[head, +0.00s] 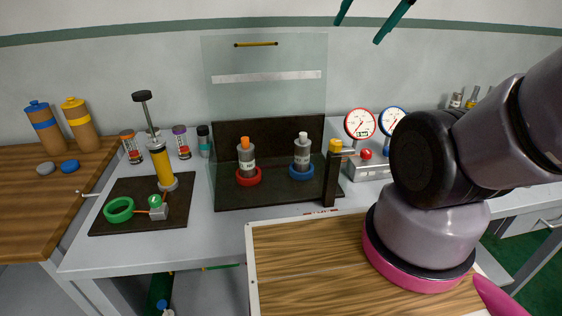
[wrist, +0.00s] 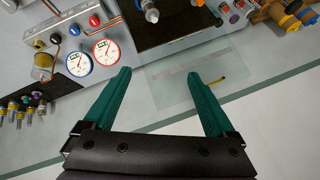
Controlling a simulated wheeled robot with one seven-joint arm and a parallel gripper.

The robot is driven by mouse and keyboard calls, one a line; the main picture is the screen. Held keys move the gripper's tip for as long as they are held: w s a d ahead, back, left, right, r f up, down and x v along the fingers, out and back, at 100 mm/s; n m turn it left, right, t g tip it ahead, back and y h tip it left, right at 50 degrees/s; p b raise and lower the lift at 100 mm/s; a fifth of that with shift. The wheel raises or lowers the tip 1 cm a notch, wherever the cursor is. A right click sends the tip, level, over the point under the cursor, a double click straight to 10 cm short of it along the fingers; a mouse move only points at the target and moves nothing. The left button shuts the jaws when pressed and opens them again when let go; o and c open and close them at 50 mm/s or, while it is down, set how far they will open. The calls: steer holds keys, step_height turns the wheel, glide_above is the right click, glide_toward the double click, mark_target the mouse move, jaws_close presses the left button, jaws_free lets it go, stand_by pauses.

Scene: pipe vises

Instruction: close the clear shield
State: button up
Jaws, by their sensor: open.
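The clear shield (head: 267,60) stands raised upright behind the black fixture base (head: 225,194), with a pale strip across it. Its yellow bar handle (head: 256,44) is near the top edge. In the wrist view, the picture is turned over; the shield (wrist: 170,91) lies beyond my fingers and its handle (wrist: 218,80) shows just right of the right finger. My gripper (head: 357,33) is open and empty at the top of the head view, to the right of the shield and apart from it. Both teal fingers show in the wrist view (wrist: 159,73).
Two grey bottles stand on the base, in a red ring (head: 249,177) and a blue ring (head: 301,173). A black post with a yellow top (head: 333,170) is at its right front. Two gauges (head: 360,123) stand to the right. A pump stand (head: 160,165) is left.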

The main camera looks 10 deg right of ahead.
steer(key=c, duration=1)
steer(key=shift+w+r, duration=0.1)
steer(key=shift+r, duration=0.05)
jaws_close()
steer(key=w+r+n+g+h, duration=0.15)
steer(key=w+r, duration=0.25)
steer(key=w, duration=0.8)
steer(key=w+r+n+g, duration=0.2)
steer(key=w+r, duration=0.2)
steer(key=w, duration=0.9)
steer(key=w+a+f+g, duration=0.1)
steer(key=w+f, duration=0.2)
steer(key=w, duration=0.8)
step_height(320, 180, down, 9)
steer(key=s, duration=0.1)
steer(key=shift+s+f+n, duration=0.15)
steer(key=shift+s+n, duration=0.2)
